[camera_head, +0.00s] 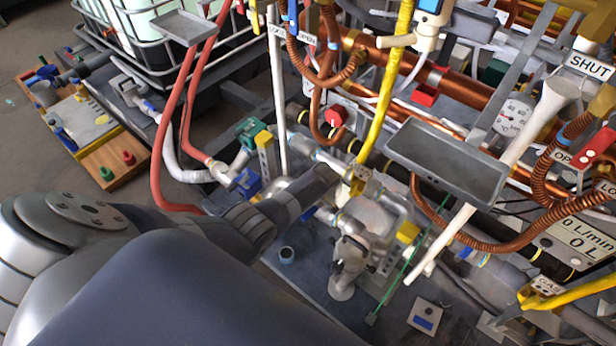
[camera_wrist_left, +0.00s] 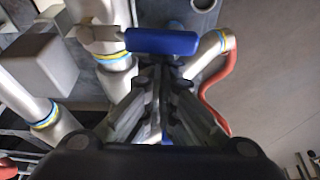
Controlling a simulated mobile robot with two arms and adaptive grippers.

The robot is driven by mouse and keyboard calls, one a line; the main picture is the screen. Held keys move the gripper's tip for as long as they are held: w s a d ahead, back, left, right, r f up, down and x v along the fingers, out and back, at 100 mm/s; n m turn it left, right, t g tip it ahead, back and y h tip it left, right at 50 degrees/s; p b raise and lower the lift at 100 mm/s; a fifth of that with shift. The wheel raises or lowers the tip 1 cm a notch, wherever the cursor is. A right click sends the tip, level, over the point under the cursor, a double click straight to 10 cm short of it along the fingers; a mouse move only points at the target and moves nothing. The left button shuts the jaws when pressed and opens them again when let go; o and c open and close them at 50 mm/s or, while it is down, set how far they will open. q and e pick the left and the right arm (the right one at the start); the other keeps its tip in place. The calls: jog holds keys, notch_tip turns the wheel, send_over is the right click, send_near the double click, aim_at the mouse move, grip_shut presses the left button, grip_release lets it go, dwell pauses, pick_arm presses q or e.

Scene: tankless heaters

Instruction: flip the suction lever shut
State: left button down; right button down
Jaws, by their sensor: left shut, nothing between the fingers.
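A blue lever handle (camera_wrist_left: 160,42) on a silver valve lies across the upper middle of the left wrist view. It appears to be the suction lever, though I see no label on it. My left gripper (camera_wrist_left: 160,73) is shut and empty, its fingertips just below the lever's blue grip in the picture; I cannot tell whether they touch it. In the head view my left gripper (camera_head: 326,177) reaches from the left over the pipework. A blue part (camera_head: 307,213) shows just below it, partly hidden by the gripper. My right gripper is out of view.
A red hose (camera_wrist_left: 221,94) curves right of my fingers. Silver pipes and a grey box (camera_wrist_left: 41,65) stand at left. In the head view, a yellow pipe (camera_head: 385,95), copper pipes and a grey tray (camera_head: 447,158) crowd the right. Grey floor (camera_head: 40,190) is open at left.

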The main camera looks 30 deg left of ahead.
pick_arm(q)
jog(key=shift+s+d, duration=0.2)
jog(key=shift+d, duration=0.15)
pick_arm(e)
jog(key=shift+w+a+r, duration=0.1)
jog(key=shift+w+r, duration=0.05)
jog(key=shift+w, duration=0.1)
pick_arm(q)
jog(key=shift+s+f, duration=0.1)
jog(key=shift+d, duration=0.1)
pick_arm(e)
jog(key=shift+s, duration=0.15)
pick_arm(q)
jog(key=v, duration=1.2)
jog(key=shift+a, duration=0.2)
